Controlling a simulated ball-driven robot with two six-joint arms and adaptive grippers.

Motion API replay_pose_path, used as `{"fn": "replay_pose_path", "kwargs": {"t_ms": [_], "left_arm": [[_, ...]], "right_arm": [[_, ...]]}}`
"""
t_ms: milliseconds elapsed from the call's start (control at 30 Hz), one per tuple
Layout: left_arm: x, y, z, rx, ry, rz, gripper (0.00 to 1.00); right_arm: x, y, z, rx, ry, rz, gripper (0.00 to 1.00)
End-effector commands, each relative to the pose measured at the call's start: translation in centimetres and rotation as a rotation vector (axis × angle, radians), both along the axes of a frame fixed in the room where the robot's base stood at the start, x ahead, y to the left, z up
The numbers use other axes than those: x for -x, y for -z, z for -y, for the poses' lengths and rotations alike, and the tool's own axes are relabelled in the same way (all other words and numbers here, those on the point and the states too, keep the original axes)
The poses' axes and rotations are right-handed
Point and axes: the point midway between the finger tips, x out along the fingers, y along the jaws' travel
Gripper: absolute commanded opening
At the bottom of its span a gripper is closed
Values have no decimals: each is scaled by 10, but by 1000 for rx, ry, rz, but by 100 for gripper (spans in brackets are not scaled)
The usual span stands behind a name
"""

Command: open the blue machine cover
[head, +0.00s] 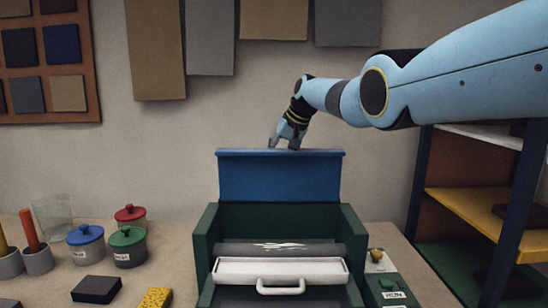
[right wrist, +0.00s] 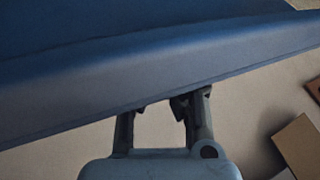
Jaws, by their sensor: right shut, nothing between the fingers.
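The blue machine cover (head: 279,178) stands upright at the back of the dark green machine (head: 205,240), and the machine's inside shows in front of it. In the right wrist view the blue cover (right wrist: 150,65) fills the upper part as a slanting edge. My right gripper (head: 284,146) is at the cover's top edge, around its middle, with the arm coming in from the right. In the right wrist view its fingers (right wrist: 162,105) are close by the cover's edge, their tips partly hidden by it. The gripper is shut with nothing held. My left gripper is in neither view.
A white tray with a handle (head: 279,271) and a dark roller (head: 280,250) are inside the machine. Lidded pots (head: 128,245), a glass (head: 53,217) and dark and yellow blocks (head: 97,289) lie left. A shelf (head: 480,205) stands right. Fabric samples (head: 210,38) hang behind.

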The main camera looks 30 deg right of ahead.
Motion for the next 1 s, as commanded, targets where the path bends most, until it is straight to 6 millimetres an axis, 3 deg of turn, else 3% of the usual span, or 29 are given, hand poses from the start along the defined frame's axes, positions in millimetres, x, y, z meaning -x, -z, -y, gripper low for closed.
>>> {"fn": "replay_pose_path", "kwargs": {"t_ms": [33,400,800,1000], "left_arm": [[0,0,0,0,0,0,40],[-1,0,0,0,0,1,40],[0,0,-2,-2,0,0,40],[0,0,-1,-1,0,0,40]], "right_arm": [[7,11,8,10,7,-24,4],[5,8,7,9,6,-18,50],[3,3,5,5,4,-9,50],[8,-9,8,6,6,-4,50]]}}
